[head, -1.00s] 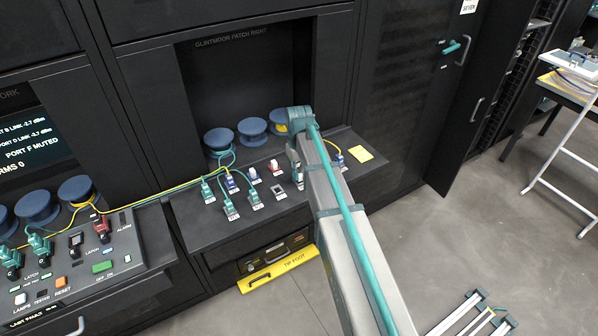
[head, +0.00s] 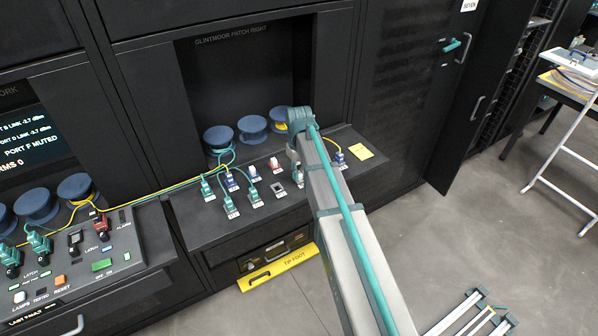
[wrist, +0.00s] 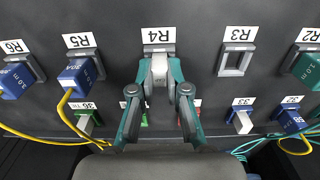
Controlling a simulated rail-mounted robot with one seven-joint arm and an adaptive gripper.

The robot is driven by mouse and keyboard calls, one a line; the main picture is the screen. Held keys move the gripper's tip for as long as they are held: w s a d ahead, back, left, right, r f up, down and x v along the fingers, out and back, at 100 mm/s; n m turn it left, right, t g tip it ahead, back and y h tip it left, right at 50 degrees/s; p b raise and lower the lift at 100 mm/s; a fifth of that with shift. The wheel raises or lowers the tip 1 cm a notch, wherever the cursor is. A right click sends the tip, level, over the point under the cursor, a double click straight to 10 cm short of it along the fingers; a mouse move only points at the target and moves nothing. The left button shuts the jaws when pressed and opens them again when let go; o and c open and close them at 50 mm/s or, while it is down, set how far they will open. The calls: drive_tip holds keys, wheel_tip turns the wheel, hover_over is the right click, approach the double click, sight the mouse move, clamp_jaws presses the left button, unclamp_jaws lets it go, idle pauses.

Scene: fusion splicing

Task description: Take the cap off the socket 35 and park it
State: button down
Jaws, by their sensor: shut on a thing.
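In the wrist view my gripper (wrist: 160,80) is shut on a small white cap (wrist: 159,68), held between the fingertips. The cap lines up with the grey-framed socket R4 (wrist: 158,48); I cannot tell whether it sits in it or is just above. A green socket (wrist: 145,119) shows partly behind the left finger, where 35 falls in the row; its label is hidden. In the head view my gripper (head: 293,158) is low over the sloped panel, mostly hidden by my arm.
Socket R3 (wrist: 235,62) is empty. Blue plug R5 (wrist: 77,75) with a yellow fibre stands left of the gripper. White caps sit at 36 (wrist: 86,122) and 33 (wrist: 242,121). A red socket (wrist: 196,113) shows beside the right finger. Blue spools (head: 252,128) stand behind the panel.

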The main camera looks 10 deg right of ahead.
drive_tip(key=c, duration=1.1)
unclamp_jaws()
drive_tip(key=shift+r, duration=0.1)
wheel_tip(320, 180, up, 12)
drive_tip(key=shift+f, duration=0.1)
